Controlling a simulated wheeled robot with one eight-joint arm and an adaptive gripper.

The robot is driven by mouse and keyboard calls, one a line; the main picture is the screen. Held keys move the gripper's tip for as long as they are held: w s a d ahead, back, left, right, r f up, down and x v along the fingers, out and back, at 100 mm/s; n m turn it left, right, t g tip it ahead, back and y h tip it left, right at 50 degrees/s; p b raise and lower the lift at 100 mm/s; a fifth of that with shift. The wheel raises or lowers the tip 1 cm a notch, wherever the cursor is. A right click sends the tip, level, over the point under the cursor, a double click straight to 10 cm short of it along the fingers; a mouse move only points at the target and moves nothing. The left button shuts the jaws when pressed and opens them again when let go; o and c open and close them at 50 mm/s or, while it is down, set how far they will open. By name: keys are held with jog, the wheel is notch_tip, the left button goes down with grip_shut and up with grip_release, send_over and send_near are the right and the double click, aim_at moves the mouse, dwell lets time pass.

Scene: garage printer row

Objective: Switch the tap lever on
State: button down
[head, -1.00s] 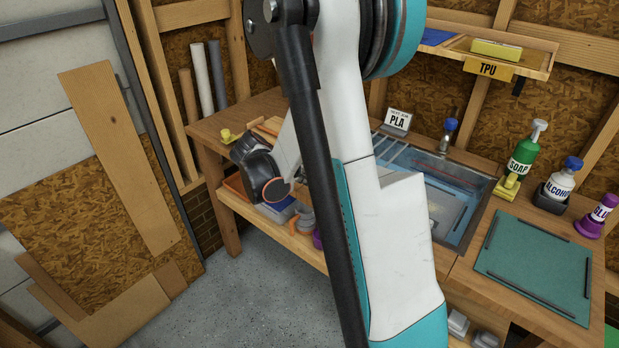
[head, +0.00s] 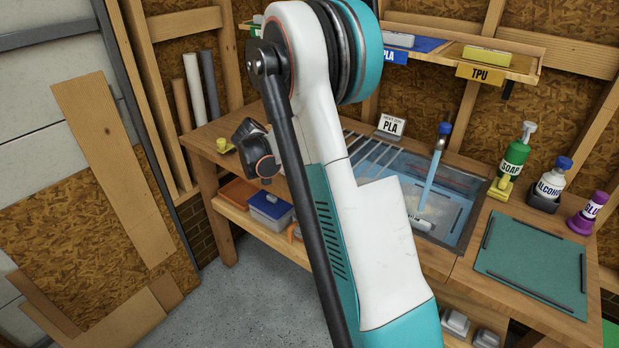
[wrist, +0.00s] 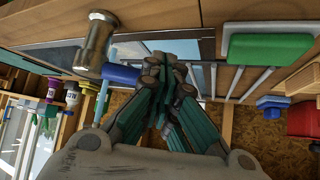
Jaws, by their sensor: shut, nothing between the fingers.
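The tap (head: 442,142) stands at the back edge of the sink (head: 466,222) in the head view, with a blue lever (head: 445,128) on top. A pale blue stream of water (head: 429,182) runs from it down into the sink. In the wrist view a metal part of the tap (wrist: 96,45) and the blue lever (wrist: 121,74) show left of my gripper (wrist: 172,65). My gripper is shut and empty, with its fingers close beside the lever; I cannot tell whether they touch. In the head view my arm hides the gripper.
Soap (head: 515,157), alcohol (head: 551,182) and glue (head: 588,212) bottles stand right of the sink. A green mat (head: 530,262) lies in front of them.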

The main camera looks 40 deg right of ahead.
jog(key=shift+d, duration=1.5)
